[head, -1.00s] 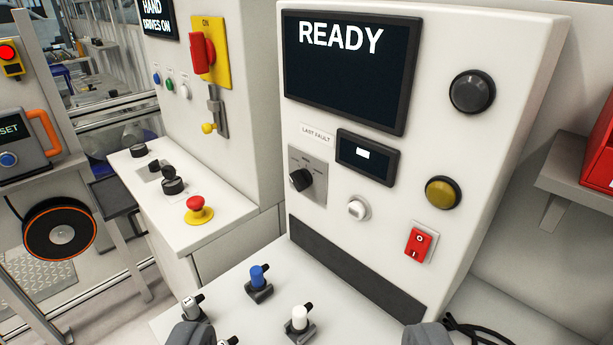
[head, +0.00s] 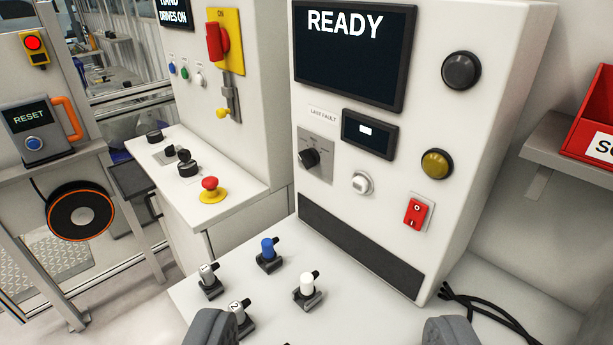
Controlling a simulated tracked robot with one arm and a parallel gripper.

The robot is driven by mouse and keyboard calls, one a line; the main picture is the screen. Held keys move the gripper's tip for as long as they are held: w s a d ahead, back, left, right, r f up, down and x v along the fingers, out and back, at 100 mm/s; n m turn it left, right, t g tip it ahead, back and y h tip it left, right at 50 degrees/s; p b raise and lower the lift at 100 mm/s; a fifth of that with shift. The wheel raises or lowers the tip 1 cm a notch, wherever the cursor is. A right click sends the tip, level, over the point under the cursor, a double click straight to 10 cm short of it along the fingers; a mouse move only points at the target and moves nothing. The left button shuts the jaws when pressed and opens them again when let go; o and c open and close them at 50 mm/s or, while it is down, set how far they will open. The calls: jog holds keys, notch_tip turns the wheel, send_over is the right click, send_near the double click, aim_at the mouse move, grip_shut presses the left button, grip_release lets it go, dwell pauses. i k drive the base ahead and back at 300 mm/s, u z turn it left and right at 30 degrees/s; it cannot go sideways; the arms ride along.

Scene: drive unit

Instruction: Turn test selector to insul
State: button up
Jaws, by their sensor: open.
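The test selector looks to be the black rotary knob (head: 309,159) on a grey square plate, left of the small display on the upright white panel. Its position labels are too small to read, and its pointer is hard to make out. My gripper (head: 328,335) shows at the bottom edge as two dark grey fingers set wide apart. It is open with nothing between the fingertips, in front of and below the panel, well apart from the knob.
A READY screen (head: 354,50), small display (head: 369,134), white knob (head: 361,183), yellow button (head: 437,163), black button (head: 461,70) and red rocker switch (head: 416,212) share the panel. Blue (head: 268,249) and white (head: 307,287) capped plugs and two numbered ones stand on the desk below.

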aim_at(309, 157)
jog(key=z, duration=0.05)
jog(key=k, duration=1.25)
jog(key=u, duration=0.8)
jog(key=i, duration=1.3)
jog(key=z, duration=0.45)
jog(key=i, duration=0.65)
jog(key=z, duration=0.6)
